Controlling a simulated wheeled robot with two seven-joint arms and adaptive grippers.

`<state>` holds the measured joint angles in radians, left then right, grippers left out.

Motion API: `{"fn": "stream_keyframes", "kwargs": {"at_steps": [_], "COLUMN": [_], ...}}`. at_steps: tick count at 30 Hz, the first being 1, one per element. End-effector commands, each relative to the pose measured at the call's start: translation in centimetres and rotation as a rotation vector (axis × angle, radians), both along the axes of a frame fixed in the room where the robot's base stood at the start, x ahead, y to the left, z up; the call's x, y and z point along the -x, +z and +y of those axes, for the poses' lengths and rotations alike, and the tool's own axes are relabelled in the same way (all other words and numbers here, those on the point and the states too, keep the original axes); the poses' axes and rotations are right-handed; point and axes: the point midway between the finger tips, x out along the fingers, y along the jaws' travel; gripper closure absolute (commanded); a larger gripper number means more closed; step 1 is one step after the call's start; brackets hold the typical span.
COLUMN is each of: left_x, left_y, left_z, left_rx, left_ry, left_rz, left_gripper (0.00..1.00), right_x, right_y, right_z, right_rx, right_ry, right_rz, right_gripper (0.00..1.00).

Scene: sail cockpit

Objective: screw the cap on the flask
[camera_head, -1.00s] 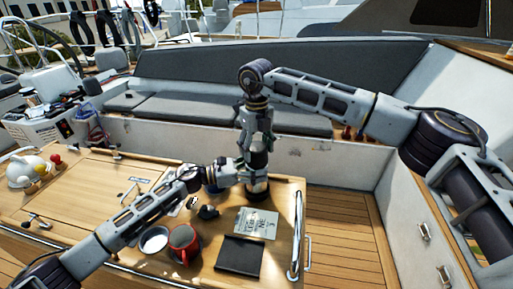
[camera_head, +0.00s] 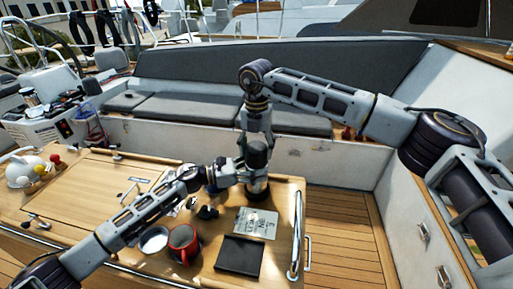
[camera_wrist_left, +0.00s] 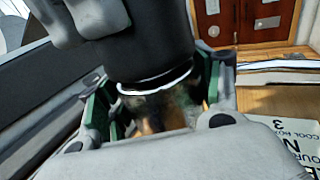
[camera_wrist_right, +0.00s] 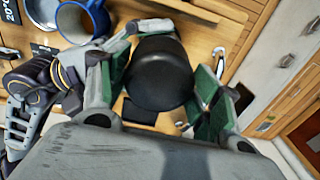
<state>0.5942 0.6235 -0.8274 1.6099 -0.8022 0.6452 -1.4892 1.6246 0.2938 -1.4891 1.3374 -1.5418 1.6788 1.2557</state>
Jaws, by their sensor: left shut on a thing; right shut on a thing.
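The flask (camera_wrist_left: 160,108) is a shiny metal body with a pale rim, upright over the table in the head view (camera_head: 258,188). My left gripper (camera_head: 246,174) is shut around it, with green pads on both sides in the left wrist view. The black cap (camera_wrist_right: 158,74) sits on top of the flask; the left wrist view (camera_wrist_left: 150,45) shows its lower edge at the pale rim. Whether the threads are engaged cannot be seen. My right gripper (camera_head: 254,142) comes from above and is shut on the cap, which lies between its green pads.
A red mug (camera_head: 183,241), a round dish (camera_head: 153,240), a black flat tray (camera_head: 239,256) and a printed sheet (camera_head: 256,223) lie on the wooden table near the flask. A metal rail (camera_head: 296,235) runs along the table's right edge.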

Motion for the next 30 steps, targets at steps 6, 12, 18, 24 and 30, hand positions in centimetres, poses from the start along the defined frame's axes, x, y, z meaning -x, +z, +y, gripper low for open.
{"fn": "stream_keyframes", "kwargs": {"at_steps": [6, 12, 18, 24, 30], "left_x": [0.16, 0.17, 0.17, 0.18, 0.18], "left_y": [-0.12, -0.13, -0.13, -0.13, -0.14], "left_z": [-0.1, -0.11, -0.11, -0.11, -0.11], "left_rx": [-0.001, -0.001, -0.002, -0.002, -0.002], "left_ry": [-0.004, -0.004, -0.004, -0.004, -0.004], "left_rz": [0.0, 0.0, 0.001, 0.001, 0.001], "left_gripper": [1.0, 1.0, 1.0, 1.0, 1.0], "right_x": [-0.12, -0.12, -0.11, -0.11, -0.09], "right_y": [0.16, 0.16, 0.15, 0.14, 0.13], "right_z": [-0.06, -0.08, -0.1, -0.11, -0.14], "right_rx": [-0.002, -0.001, -0.002, -0.002, -0.001], "right_ry": [-0.174, -0.334, -0.494, -0.654, -0.813], "right_rz": [-0.004, -0.004, -0.004, -0.004, -0.004], "right_gripper": [0.6, 0.6, 0.6, 0.6, 0.6]}}
